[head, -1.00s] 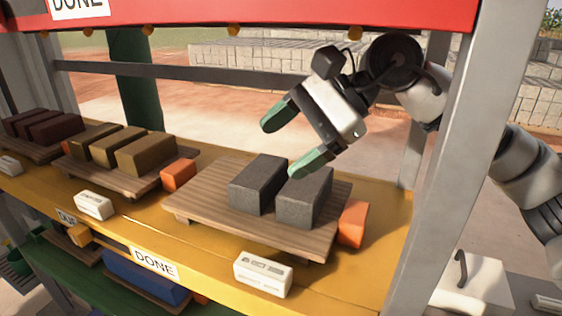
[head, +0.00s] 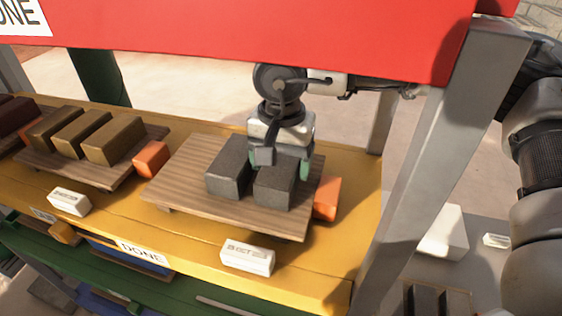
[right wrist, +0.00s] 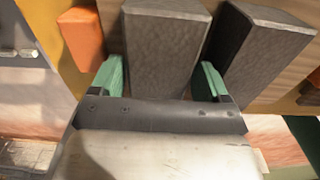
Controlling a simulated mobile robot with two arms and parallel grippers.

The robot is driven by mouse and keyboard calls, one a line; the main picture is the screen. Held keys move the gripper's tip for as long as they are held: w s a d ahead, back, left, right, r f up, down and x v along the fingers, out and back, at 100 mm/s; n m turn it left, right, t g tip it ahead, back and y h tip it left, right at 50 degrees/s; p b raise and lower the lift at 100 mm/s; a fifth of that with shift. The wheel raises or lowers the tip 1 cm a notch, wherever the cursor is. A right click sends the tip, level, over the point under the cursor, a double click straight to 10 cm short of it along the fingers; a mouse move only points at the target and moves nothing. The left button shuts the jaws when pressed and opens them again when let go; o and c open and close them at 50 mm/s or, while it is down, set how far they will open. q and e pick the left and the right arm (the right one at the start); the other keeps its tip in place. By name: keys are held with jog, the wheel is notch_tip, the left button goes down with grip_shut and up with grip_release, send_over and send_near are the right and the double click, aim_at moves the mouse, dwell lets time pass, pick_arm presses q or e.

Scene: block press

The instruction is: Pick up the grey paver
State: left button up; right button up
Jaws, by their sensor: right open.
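Two dark grey pavers stand side by side on a wooden board (head: 185,187): a left one (head: 228,169) and a right one (head: 273,193). My right gripper (head: 279,168) points down at the right paver, its green fingers open on either side of it. In the right wrist view this paver (right wrist: 163,50) lies between the two fingers of the gripper (right wrist: 160,78); I cannot tell whether they touch it. The left paver (right wrist: 258,50) is just outside one finger. My left gripper is out of view.
Orange blocks stand beside the board on the right (head: 327,198) and on the left (head: 151,159). A red beam (head: 250,40) runs above, and a grey post (head: 440,150) stands right. A white label block (head: 248,258) sits in front. Brown blocks stand on another board (head: 60,172).

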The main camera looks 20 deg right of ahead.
jog(key=shift+f, duration=0.35)
jog(key=c, duration=1.1)
jog(key=shift+r, duration=0.1)
jog(key=shift+c, duration=0.8)
